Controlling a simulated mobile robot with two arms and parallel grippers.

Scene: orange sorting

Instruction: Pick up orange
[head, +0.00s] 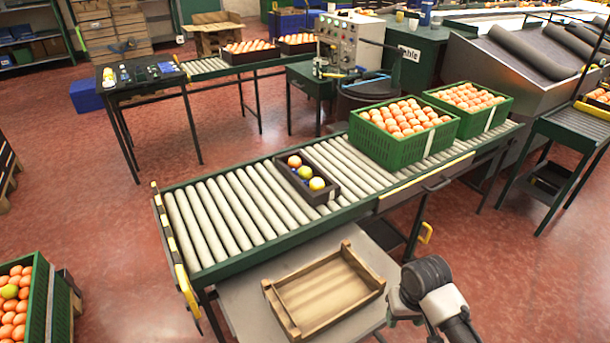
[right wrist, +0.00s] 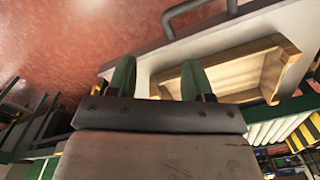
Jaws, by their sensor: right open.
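Two green crates piled with oranges stand further right on the conveyor: a nearer crate (head: 401,152) and a farther crate (head: 487,122). My right gripper (head: 395,308) is at the lower right, beside the empty wooden crate (head: 292,325) and away from the fruit. In the right wrist view its two green fingertips (right wrist: 157,78) are apart with nothing between them. My left gripper is not in view.
The wooden crate, also in the right wrist view (right wrist: 270,86), sits on a pale low table (head: 238,300) in front of the conveyor (head: 225,262). A green crate of oranges (head: 40,300) stands at the lower left. The conveyor's left rollers are clear.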

